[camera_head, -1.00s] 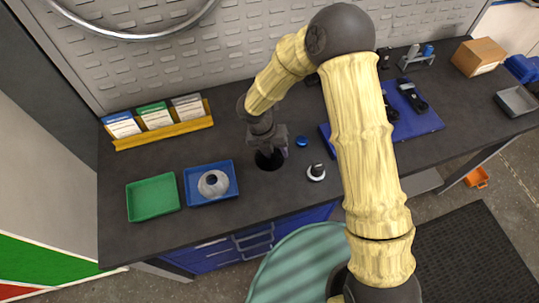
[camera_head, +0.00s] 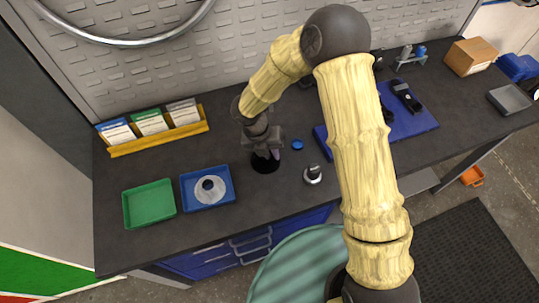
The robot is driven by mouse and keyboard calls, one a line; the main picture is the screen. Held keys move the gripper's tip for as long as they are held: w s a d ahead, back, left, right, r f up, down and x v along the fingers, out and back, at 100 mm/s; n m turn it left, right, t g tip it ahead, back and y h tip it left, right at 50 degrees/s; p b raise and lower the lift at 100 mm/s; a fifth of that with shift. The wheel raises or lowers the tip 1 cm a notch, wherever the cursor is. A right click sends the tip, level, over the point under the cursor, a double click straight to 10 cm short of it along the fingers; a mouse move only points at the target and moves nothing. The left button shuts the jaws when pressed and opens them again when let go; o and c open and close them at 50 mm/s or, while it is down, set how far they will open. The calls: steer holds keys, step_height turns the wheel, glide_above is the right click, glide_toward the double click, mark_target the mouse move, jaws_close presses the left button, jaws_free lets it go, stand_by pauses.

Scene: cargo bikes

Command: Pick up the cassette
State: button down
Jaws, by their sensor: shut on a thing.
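The cassette (camera_head: 265,165) appears as a dark round thing under my gripper, on or just above the dark bench top; I cannot tell which. My gripper (camera_head: 265,155) points down over it and is shut on it. The jaws and wrist hide its upper part, and its teeth are too small and dark to make out.
A blue tray (camera_head: 184,199) with a grey ring-like part (camera_head: 208,191) and a green tray (camera_head: 149,204) stand to the left. A small blue cap (camera_head: 297,145) and a silver-black part (camera_head: 313,174) lie to the right. A yellow card rack (camera_head: 160,141) stands behind left.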

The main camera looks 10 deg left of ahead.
step_height(320, 180, up, 9)
steer(key=shift+r, duration=0.15)
stand_by(0.8)
